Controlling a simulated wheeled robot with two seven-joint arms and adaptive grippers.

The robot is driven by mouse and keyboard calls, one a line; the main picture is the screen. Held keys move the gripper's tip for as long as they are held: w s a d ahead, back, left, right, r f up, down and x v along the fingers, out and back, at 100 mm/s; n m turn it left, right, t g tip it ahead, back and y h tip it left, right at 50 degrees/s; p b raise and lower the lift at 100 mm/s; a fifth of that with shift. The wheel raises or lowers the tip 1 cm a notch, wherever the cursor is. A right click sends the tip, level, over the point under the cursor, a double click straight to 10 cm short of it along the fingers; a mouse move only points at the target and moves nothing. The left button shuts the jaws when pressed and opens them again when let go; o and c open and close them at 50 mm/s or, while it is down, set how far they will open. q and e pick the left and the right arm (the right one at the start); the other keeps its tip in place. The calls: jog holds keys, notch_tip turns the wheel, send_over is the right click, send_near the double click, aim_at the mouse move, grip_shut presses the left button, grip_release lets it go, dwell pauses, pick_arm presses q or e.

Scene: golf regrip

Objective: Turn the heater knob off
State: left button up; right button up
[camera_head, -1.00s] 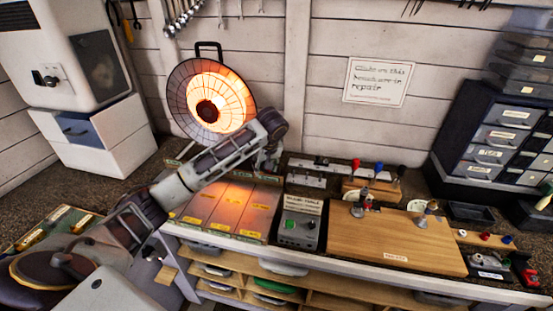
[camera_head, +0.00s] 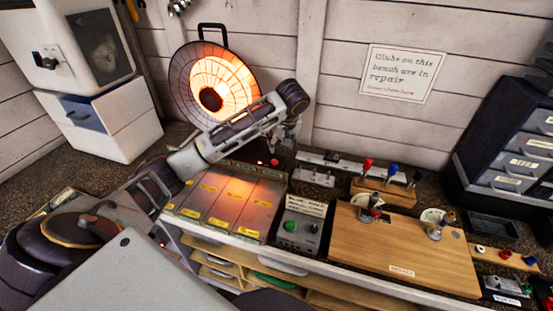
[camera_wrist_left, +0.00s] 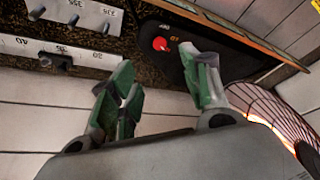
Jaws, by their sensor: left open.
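The heater (camera_head: 222,85) is a round dish with a glowing orange centre, standing at the back of the bench. A small red knob (camera_head: 274,162) shows near its foot, just below my left gripper (camera_head: 287,138). In the left wrist view the red knob (camera_wrist_left: 160,44) sits on a dark base with small markings beside it. My left gripper (camera_wrist_left: 155,72) is open, its green-padded fingers on either side of the line to the knob. The knob appears beyond the fingertips, and I see no contact. My right gripper is out of view.
Flat panels with yellow labels (camera_head: 222,200) and a grey control box with a green button (camera_head: 300,225) lie in front. A wooden board (camera_head: 400,245) with upright clamps is to the right. A rack with numbered labels (camera_wrist_left: 70,15) is close to the left fingers. Drawers (camera_head: 525,150) stand far right.

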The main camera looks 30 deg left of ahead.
pick_arm(q)
jog(key=p, duration=0.2)
send_near(275, 161)
jog(key=x, duration=0.8)
jog(key=shift+s, duration=0.1)
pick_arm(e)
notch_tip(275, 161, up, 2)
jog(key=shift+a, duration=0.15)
pick_arm(q)
jog(key=c, duration=1)
jog(key=shift+c, duration=0.2)
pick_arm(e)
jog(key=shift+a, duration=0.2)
